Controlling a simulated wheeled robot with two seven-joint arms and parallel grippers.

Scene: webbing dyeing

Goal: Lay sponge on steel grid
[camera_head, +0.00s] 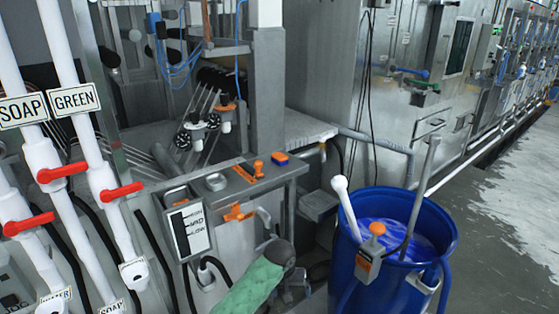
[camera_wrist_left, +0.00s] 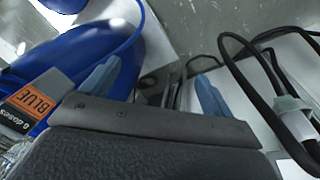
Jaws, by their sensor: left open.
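A small blue block with an orange underside (camera_head: 280,158), which may be the sponge, lies on the steel ledge (camera_head: 222,199) left of centre. I cannot tell for sure that it is the sponge. A pale, flat metal surface (camera_head: 308,126) behind it may be the steel grid; its texture is too small to tell. My left gripper (camera_head: 292,287) is low in the head view, below the ledge and left of the blue barrel. In the left wrist view its two blue-grey fingers (camera_wrist_left: 157,77) stand apart, with nothing seen held between them. My right gripper is not in view.
A blue barrel (camera_head: 434,243) of blue liquid stands at right, with a labelled orange-and-grey dispenser (camera_head: 367,266) on its rim. White pipes with red valve handles (camera_head: 62,172) fill the left. Dark hoses (camera_wrist_left: 270,75) show in the wrist view. The floor at far right is clear.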

